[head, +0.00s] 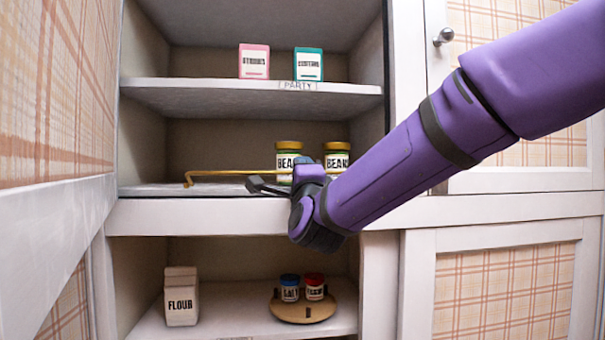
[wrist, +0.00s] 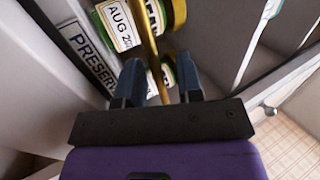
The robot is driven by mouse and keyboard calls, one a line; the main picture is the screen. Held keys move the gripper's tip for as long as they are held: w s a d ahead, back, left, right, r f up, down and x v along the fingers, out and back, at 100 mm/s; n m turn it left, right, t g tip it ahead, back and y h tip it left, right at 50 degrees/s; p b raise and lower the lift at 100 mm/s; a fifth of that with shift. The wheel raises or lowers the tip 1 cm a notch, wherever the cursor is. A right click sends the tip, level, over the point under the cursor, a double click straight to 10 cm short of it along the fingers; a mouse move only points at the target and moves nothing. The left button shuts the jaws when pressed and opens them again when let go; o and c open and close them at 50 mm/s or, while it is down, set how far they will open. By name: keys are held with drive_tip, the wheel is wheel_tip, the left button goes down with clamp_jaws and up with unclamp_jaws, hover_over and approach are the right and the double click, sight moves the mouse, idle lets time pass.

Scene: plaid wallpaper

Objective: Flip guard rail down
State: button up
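The guard rail is a thin gold bar (head: 222,173) running along the front of the middle shelf, above the shelf board. Its left end bends down toward the board. My gripper (head: 264,187) is at the shelf front, near the rail's middle, and hides part of it. In the wrist view, the rail (wrist: 150,50) runs between the two dark fingers of my gripper (wrist: 160,75). The fingers are apart, with gaps beside the rail, so they are open around it. I cannot tell whether either finger touches it. My arm hides the rail's right end in the head view.
Two gold-lidded bean jars (head: 289,155) (head: 336,157) stand behind the rail. Pink (head: 254,62) and teal (head: 309,65) boxes stand on the upper shelf. Below are a flour bag (head: 181,297) and two small jars on a round wooden tray (head: 303,315). An open door (head: 50,230) borders the left.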

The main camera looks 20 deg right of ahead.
drive_tip(key=v, duration=1)
drive_tip(key=shift+s+f, duration=0.2)
drive_tip(key=shift+s, duration=0.15)
drive_tip(key=shift+a, duration=0.1)
